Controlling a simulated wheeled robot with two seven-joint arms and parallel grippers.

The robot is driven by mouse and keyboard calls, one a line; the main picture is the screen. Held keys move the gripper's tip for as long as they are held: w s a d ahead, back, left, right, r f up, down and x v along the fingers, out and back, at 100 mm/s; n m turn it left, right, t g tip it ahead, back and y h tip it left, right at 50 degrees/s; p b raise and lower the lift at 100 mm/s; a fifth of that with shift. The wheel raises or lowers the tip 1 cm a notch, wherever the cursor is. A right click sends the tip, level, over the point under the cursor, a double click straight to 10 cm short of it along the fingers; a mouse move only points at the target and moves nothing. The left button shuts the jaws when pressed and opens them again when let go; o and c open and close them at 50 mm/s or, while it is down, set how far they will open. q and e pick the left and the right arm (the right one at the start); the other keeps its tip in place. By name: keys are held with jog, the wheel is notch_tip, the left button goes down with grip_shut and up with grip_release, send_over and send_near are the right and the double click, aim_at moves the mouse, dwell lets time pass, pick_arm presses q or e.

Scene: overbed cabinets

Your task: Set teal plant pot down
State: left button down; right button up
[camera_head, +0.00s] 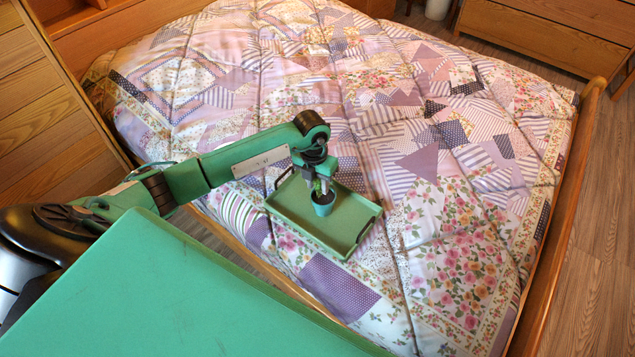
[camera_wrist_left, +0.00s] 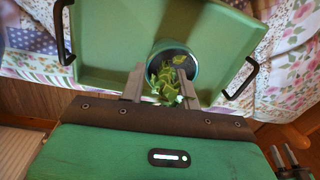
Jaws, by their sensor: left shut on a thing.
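The teal plant pot (camera_head: 323,208) with a small green plant is at my left gripper (camera_head: 322,184), over the green tray (camera_head: 290,205) on the bed. My left gripper is shut on it from above. In the left wrist view the pot's teal rim (camera_wrist_left: 194,72) and leaves (camera_wrist_left: 170,80) show between the two fingers (camera_wrist_left: 160,90), with the tray (camera_wrist_left: 115,40) below. I cannot tell whether the pot's base touches the tray. My right gripper does not clearly show in the head view.
The tray has dark handles (camera_wrist_left: 62,30) at its ends and a raised rim. It lies on a patchwork quilt (camera_head: 420,160) near the bed's edge. A wooden bed frame (camera_head: 560,220) runs along the right, and wooden drawers (camera_head: 45,90) stand at left. The rest of the tray looks clear.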

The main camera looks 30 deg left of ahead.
pick_arm(q)
jog(key=c, duration=1.4)
grip_release()
jog(key=shift+f, duration=0.1)
jog(key=o, duration=0.4)
pick_arm(e)
jog(key=shift+s+f, duration=0.1)
jog(key=shift+s, duration=0.15)
jog(key=shift+w, duration=0.1)
